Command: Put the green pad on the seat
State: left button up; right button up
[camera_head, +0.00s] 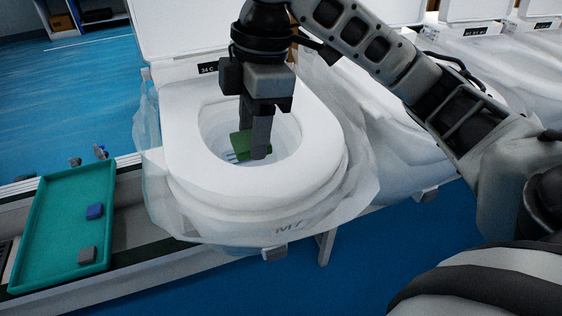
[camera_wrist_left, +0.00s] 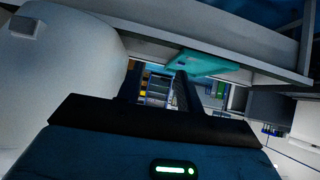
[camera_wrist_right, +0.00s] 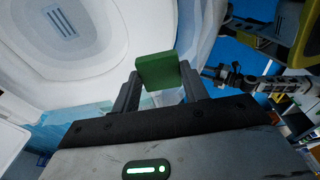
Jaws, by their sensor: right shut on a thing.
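The white toilet seat (camera_head: 325,135) lies on a toilet wrapped in clear plastic, with its lid raised. My right gripper (camera_head: 254,148) points down over the seat's opening and is shut on the green pad (camera_head: 238,143). In the right wrist view the green pad (camera_wrist_right: 158,70) sits between both fingertips, and the seat (camera_wrist_right: 105,85) and bowl lie beyond it. The exact gap between pad and toilet is hard to tell. My left gripper (camera_wrist_left: 158,88) is out of the head view; in its own wrist view its fingers are apart with nothing between them.
A green tray (camera_head: 55,240) at the left holds a blue block (camera_head: 95,211) and a grey block (camera_head: 87,255). Small blocks lie on the line's edge behind it. More plastic-wrapped toilets (camera_head: 395,130) stand at the right. Blue floor is clear in front.

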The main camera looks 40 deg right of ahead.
jog(key=b, duration=0.1)
send_over(279, 179)
notch_tip(279, 179, down, 5)
jog(key=shift+f, duration=0.1)
jog(key=f, duration=0.3)
jog(key=shift+s+d+f, duration=0.1)
jog(key=shift+d+f, duration=0.05)
jog(key=shift+d, duration=0.15)
pick_arm(q)
jog(key=shift+w+d+f, duration=0.2)
jog(key=shift+w+d, duration=0.05)
pick_arm(e)
jog(key=shift+f, duration=0.1)
jog(key=shift+f, duration=0.15)
jog(key=o, duration=1)
jog(key=shift+c, duration=0.2)
